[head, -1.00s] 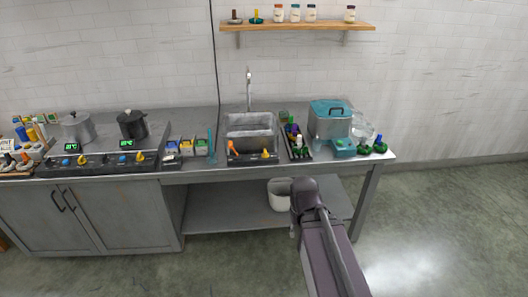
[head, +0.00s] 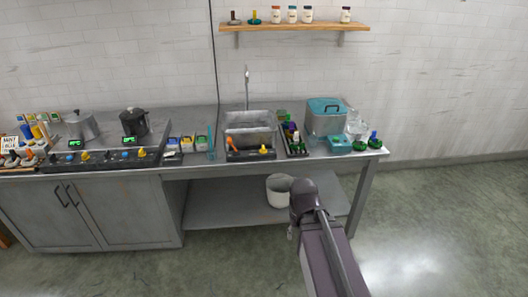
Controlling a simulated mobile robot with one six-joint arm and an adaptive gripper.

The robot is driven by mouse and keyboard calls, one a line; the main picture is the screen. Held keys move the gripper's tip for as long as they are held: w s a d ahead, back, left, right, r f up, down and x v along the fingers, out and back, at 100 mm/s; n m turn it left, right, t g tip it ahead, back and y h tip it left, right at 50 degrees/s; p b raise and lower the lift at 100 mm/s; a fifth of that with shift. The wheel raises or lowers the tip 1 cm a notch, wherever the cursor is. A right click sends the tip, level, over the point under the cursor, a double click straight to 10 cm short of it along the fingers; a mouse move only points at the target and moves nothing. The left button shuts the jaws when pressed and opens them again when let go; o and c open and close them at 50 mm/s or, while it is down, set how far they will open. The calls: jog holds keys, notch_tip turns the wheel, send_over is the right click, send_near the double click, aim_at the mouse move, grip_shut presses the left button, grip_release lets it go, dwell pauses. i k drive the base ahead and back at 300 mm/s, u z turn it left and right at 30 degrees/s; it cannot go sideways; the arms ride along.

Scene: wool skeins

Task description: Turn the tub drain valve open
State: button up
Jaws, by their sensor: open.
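A grey metal tub (head: 250,128) is set into the bench under a tall tap (head: 247,88). On the dark strip along its front are an orange lever (head: 232,143), tilted, at the left and a yellow knob (head: 265,150) at the right. I cannot tell for certain which of them is the drain valve, or its exact setting. My arm rises from the lower right, its bend in front of the bench's lower shelf. My gripper's fingers cannot be made out. Nothing of my arm touches the tub or its controls.
A teal-lidded container (head: 325,115) and a rack of small bottles (head: 295,138) stand right of the tub. Small coloured boxes (head: 187,143) and two pots stand left. A white bucket (head: 279,191) is on the lower shelf. The floor in front and right is clear.

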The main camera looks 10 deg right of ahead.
aim_at(262, 150)
jog(key=k, duration=0.5)
jog(key=u, duration=0.2)
jog(key=i, duration=1.5)
jog(key=z, duration=0.15)
